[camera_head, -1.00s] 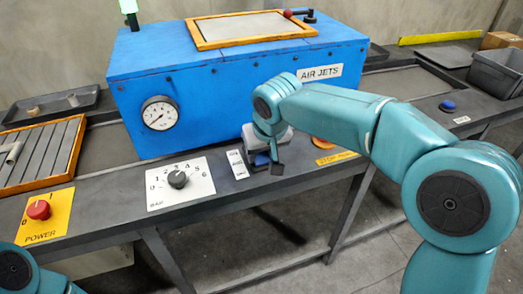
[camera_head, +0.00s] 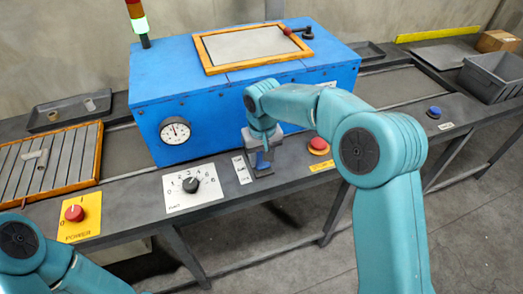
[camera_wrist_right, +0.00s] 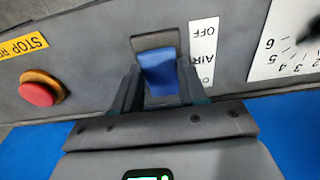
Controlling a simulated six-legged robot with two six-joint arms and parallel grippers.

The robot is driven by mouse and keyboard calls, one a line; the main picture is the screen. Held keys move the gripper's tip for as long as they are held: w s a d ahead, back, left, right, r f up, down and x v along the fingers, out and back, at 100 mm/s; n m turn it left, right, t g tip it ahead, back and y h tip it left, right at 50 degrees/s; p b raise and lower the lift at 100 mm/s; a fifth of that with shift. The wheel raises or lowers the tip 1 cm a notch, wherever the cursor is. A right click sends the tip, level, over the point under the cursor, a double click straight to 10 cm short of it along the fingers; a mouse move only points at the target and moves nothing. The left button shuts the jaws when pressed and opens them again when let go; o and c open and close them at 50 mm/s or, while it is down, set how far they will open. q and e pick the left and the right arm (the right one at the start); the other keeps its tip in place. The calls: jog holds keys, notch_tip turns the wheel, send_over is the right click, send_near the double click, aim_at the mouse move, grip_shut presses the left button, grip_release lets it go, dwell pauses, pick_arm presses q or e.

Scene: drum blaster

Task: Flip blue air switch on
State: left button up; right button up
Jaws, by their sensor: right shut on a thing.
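The blue air switch (camera_wrist_right: 158,72) is a blue lever on a dark plate, next to a white label (camera_wrist_right: 203,50) reading OFF and AIR. My right gripper (camera_wrist_right: 160,95) has a finger on each side of the lever and is shut on it. In the head view my right gripper (camera_head: 263,162) reaches down to the panel in front of the blue machine and mostly hides the switch. The switch's white label (camera_head: 242,170) shows just left of it. I cannot tell whether the lever is at on or off. My left gripper is out of view.
A numbered dial (camera_head: 190,185) and a red power knob (camera_head: 74,213) are left of the switch. A red stop button (camera_head: 318,145) is close on its right. The blue machine (camera_head: 215,115) with a gauge (camera_head: 174,130) stands behind. A blue button (camera_head: 434,112) is farther right.

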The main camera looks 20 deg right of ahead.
aim_at(263, 164)
jog(key=shift+w, duration=0.1)
jog(key=o, duration=1.1)
jog(key=shift+c, duration=0.2)
jog(key=shift+r, duration=0.1)
notch_tip(263, 164, up, 16)
jog(key=s+p, duration=0.1)
jog(key=p, duration=0.1)
jog(key=shift+s, duration=0.1)
